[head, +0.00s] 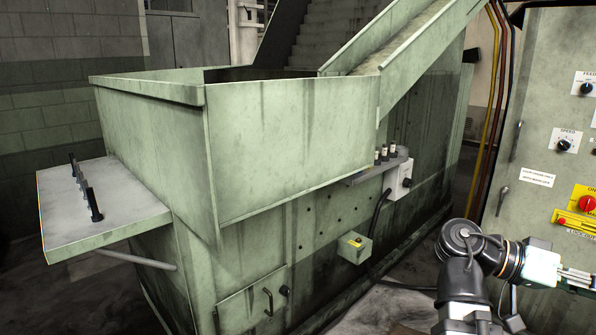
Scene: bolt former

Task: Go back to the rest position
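My arm reaches in from the bottom right in the head view and bends to the right. My gripper (577,279) is at the right edge, just below the red rotary switch of the control cabinet (519,207). It is only partly in view and its fingertips are cut off or too small to make out. I cannot tell whether it is open or shut, or whether it touches the cabinet.
A large green hopper (290,145) fills the middle, with a sloping chute (405,45) at upper right. A side shelf with a black handle (110,222) juts out left. A small yellow-topped box (354,247) sits low on the machine. Floor shows between machine and cabinet.

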